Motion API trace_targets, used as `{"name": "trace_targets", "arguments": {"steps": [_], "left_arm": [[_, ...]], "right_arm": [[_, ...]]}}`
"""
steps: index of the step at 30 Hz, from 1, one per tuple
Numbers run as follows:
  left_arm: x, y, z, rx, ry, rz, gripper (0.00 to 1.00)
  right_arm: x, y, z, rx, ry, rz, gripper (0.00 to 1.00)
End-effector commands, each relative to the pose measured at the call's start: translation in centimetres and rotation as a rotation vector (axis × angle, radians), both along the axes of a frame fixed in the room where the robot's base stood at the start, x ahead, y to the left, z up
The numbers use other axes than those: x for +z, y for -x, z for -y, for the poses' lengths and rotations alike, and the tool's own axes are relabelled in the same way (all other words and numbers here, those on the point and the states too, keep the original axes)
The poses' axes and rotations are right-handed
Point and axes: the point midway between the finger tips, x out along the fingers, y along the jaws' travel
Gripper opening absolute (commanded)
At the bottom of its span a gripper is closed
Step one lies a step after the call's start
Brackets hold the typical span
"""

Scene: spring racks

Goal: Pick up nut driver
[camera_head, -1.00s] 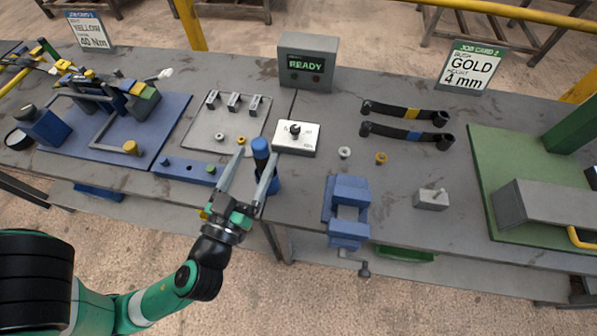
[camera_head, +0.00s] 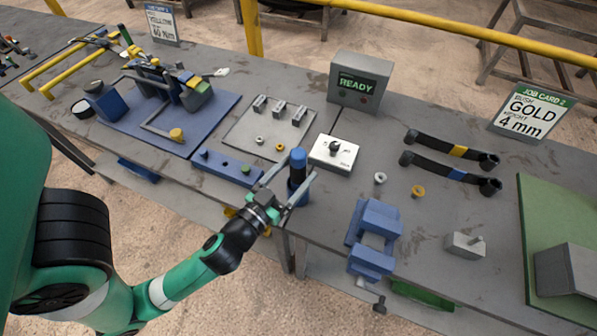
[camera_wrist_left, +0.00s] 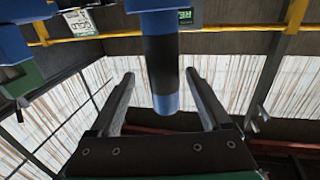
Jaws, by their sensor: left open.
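The nut driver (camera_head: 298,161) stands upright at the bench's front edge, a blue-capped dark handle in a blue holder. My left gripper (camera_head: 297,170) is open, with one finger on each side of the handle in the head view. In the left wrist view the nut driver (camera_wrist_left: 161,60) shows as a dark shaft with a blue end, lying between the two spread fingers (camera_wrist_left: 160,76). Gaps show on both sides, so the fingers do not appear to grip it. My right gripper is in neither view.
A blue block with holes (camera_head: 227,168) lies left of the nut driver. A white dial box (camera_head: 334,152) is behind it and a blue vise (camera_head: 374,238) to its right. A READY display box (camera_head: 358,82) stands at the back. Loose washers lie near the dial box.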

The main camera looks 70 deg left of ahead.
Motion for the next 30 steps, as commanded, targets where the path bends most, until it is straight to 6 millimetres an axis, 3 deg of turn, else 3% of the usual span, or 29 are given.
{"name": "trace_targets", "arguments": {"steps": [5,12,20,30], "left_arm": [[0.3,-0.7,-0.7,0.004,0.001,-0.001,0.81],[0.3,-3.6,-3.2,0.001,0.0,0.0,0.81],[0.1,-4.0,-3.4,0.0,0.0,-0.001,0.81],[0.1,-4.0,-3.3,-0.001,0.0,-0.001,0.2]], "right_arm": [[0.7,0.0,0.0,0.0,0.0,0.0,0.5],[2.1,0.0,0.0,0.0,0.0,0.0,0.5],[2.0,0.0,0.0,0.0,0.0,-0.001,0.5],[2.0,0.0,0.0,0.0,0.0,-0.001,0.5]]}}
